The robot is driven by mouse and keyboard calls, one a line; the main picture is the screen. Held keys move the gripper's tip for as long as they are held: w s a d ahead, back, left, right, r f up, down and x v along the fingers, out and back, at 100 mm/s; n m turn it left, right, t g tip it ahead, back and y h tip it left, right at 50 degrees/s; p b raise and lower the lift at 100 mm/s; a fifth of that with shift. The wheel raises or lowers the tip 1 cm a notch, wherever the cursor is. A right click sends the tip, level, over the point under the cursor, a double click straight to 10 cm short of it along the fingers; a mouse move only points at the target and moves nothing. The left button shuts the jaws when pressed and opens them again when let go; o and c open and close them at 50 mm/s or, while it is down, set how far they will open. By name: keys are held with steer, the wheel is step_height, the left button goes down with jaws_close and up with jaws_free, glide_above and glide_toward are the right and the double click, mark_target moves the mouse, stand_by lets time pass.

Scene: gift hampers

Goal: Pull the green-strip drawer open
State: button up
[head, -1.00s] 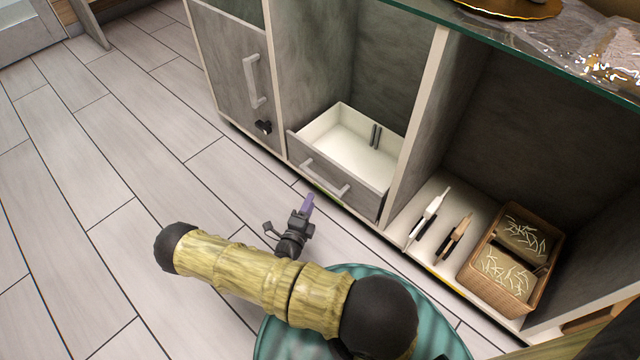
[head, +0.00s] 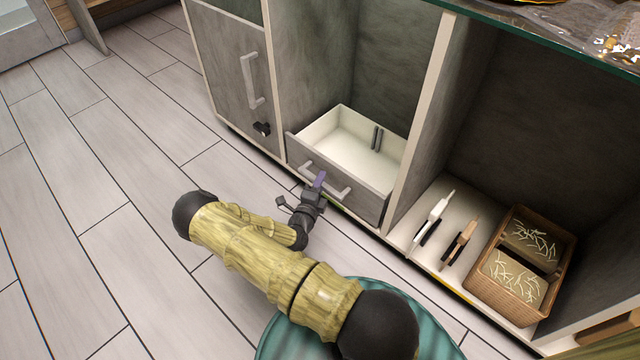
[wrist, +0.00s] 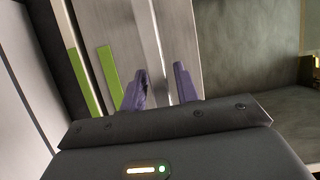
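The grey drawer (head: 362,203) sits at the bottom of the middle cabinet bay, with its front about flush with the frame. Its white inside shows from above. A pale bar handle (head: 340,192) crosses its front. The green strip (wrist: 109,78) shows at the drawer's lower edge in the wrist view. My gripper (head: 319,179) is at the handle, in front of the drawer. In the wrist view my gripper's purple fingers (wrist: 160,88) are apart, with the handle bar (wrist: 150,45) running between them. I cannot tell whether either finger touches it.
A closed grey door (head: 235,80) with a handle and a black knob is left of the drawer. Tiled floor (head: 110,220) to the left is clear. A glass-edged counter lies above.

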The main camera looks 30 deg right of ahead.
jaws_close()
steer(key=shift+a, duration=0.1)
steer(key=s+a+p, duration=0.2)
steer(key=s+a, duration=0.1)
steer(key=a, duration=0.6)
steer(key=s+a+p, duration=0.3)
steer(key=s+a, duration=0.1)
steer(key=a, duration=0.5)
steer(key=shift+a, duration=0.2)
steer(key=shift+f, duration=0.1)
steer(key=shift+o, duration=1.3)
jaws_free()
steer(key=shift+w, duration=0.1)
steer(key=shift+p, duration=0.3)
steer(key=p+v, duration=0.5)
steer(key=v, duration=1.2)
steer(key=shift+s, duration=0.25)
